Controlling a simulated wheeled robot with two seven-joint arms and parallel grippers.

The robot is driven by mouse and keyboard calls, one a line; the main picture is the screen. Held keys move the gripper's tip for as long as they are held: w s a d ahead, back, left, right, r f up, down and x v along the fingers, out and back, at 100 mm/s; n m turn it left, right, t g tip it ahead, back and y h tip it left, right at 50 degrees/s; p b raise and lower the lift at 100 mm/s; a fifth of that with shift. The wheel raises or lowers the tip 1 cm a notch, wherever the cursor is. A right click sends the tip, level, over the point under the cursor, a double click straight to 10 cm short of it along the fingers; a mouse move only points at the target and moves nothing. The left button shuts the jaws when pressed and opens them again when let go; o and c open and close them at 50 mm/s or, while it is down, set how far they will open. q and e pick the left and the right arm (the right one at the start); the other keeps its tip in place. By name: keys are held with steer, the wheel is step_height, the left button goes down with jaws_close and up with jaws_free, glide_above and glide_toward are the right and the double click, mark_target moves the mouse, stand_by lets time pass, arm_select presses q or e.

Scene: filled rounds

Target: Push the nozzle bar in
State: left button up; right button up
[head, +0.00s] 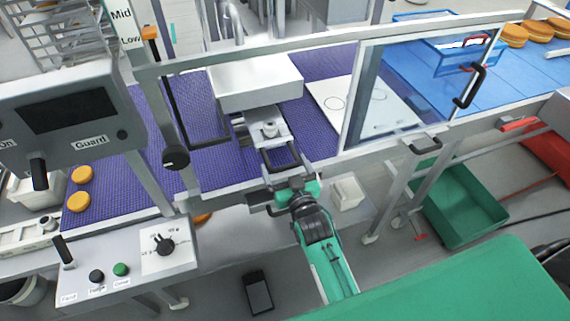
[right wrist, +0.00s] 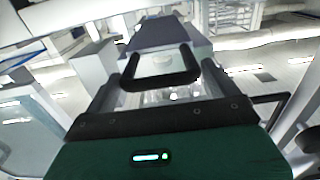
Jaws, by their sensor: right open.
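The nozzle bar (head: 268,130) is a pale metal slide under a white box-shaped head, over the purple belt. Its black loop handle (head: 283,160) sticks out toward me, and the handle also shows in the right wrist view (right wrist: 162,82). My right gripper (head: 287,173) is open at the handle, with its fingers on either side of the loop in the right wrist view. I cannot tell whether they touch it. My left gripper is not in view.
The white head (head: 255,82) stands above the purple belt (head: 200,150). A framed clear guard (head: 415,85) is to the right. A control panel (head: 130,255) with knobs is at the lower left. A green crate (head: 462,205) stands on the floor at the right.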

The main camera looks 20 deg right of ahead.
mark_target(275, 145)
steer(key=shift+w, duration=0.15)
steer(key=c, duration=1)
steer(key=w+b, duration=0.1)
steer(key=w, duration=0.8)
steer(key=shift+a, duration=0.15)
steer(key=o, duration=1)
steer(key=shift+s, duration=0.1)
